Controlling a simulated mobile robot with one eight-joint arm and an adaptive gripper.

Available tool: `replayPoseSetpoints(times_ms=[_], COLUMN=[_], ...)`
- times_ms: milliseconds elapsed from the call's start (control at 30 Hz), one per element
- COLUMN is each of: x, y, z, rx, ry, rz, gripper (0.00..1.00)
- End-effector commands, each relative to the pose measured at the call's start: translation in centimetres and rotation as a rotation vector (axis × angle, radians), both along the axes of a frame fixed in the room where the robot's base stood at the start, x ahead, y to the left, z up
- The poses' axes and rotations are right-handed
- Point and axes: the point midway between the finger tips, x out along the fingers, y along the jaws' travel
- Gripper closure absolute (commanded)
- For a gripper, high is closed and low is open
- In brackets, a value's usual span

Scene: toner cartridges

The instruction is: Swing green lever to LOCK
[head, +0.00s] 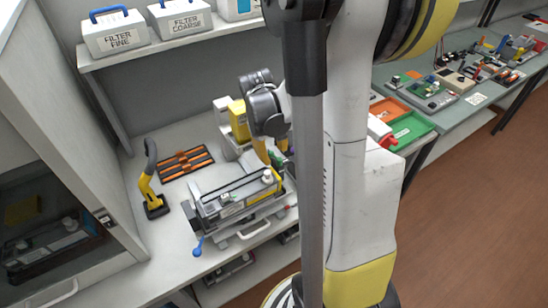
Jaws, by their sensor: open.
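A green piece (276,157), which looks like the green lever, shows at the back right end of the toner cartridge (235,198), partly hidden by my arm. Its angle and any LOCK mark are too small to read. The cartridge lies on a grey cradle on the bench. My gripper (264,154) points down close beside the green piece, at the cartridge's far right end. Its jaws are open, but my arm hides part of them. I cannot tell whether it touches the lever.
A blue-tipped lever (198,246) sticks out at the cradle's front left. A yellow and black hand tool (151,190) stands left, near an orange-striped black tray (187,162). Filter boxes (114,33) sit on the shelf above. A cabinet (60,150) bounds the left side.

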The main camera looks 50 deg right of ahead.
Motion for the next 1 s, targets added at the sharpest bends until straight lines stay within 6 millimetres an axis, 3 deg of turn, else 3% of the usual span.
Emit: replayPoseSetpoints(times_ms=[367, 400, 500, 533, 1000], x=[-0.04, -0.04, -0.04, -0.04, -0.04], y=[-0.15, -0.16, -0.15, -0.15, -0.07], z=[-0.86, -0.86, -0.85, -0.85, -0.86], rx=[0.0, 0.0, 0.0, 0.0, 0.0], ry=[0.0, 0.0, 0.0, 0.0, -0.001], rz=[0.0, 0.0, 0.0, 0.0, 0.032], gripper=[0.59, 0.63, 0.94, 1.0, 1.0])
